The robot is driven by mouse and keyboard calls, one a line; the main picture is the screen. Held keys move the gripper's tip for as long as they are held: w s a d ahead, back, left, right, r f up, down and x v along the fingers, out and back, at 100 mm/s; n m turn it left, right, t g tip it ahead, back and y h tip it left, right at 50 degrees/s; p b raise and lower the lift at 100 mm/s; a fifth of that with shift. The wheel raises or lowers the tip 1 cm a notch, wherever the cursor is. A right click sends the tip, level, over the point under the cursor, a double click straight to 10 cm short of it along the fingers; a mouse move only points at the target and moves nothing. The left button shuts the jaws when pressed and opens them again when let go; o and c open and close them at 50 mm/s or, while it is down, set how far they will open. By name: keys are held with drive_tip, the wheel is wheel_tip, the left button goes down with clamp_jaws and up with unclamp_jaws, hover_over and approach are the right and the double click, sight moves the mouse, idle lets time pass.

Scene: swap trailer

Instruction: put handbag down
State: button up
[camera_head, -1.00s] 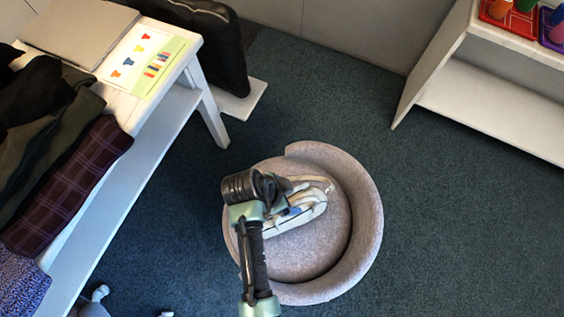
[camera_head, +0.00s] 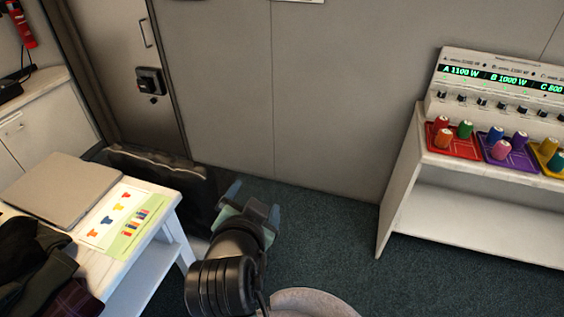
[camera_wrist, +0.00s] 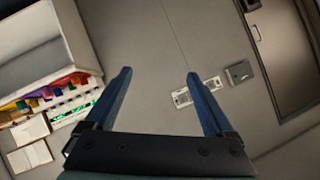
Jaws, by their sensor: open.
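My gripper (camera_head: 253,202) is raised in front of the grey wall in the head view, its two fingers apart. In the wrist view my gripper (camera_wrist: 159,76) shows both blue fingers spread, with nothing between them. No handbag that I can make out shows in either current view. The round padded seat (camera_head: 312,302) shows only its far rim at the bottom edge of the head view, so whatever lies on it is out of the picture.
A white table (camera_head: 160,225) with a folder (camera_head: 62,190), a colour chart (camera_head: 125,218) and dark clothes stands left. A large dark bag-like thing (camera_head: 165,182) is behind it. A shelf (camera_head: 480,215) with coloured spools in trays stands right.

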wheel_tip(320, 180, up, 15)
drive_tip(key=w+d+n+t, duration=0.1)
drive_tip(key=n+t, duration=0.1)
drive_tip(key=t, duration=0.3)
drive_tip(key=s+d+r+n+t, duration=0.1)
drive_tip(key=s+r+t, duration=0.2)
drive_tip(key=r, duration=0.6)
drive_tip(key=s+d+r+n+t, duration=0.1)
drive_tip(key=s+r+n+t, duration=0.1)
drive_tip(key=s+r, duration=0.4)
drive_tip(key=s+d+r+n+t, duration=0.1)
drive_tip(key=s+r+t, duration=0.4)
drive_tip(key=r, duration=0.9)
drive_tip(key=shift+d+r+n+y, duration=0.15)
drive_tip(key=shift+d+n+y, duration=0.2)
drive_tip(key=shift+d, duration=0.2)
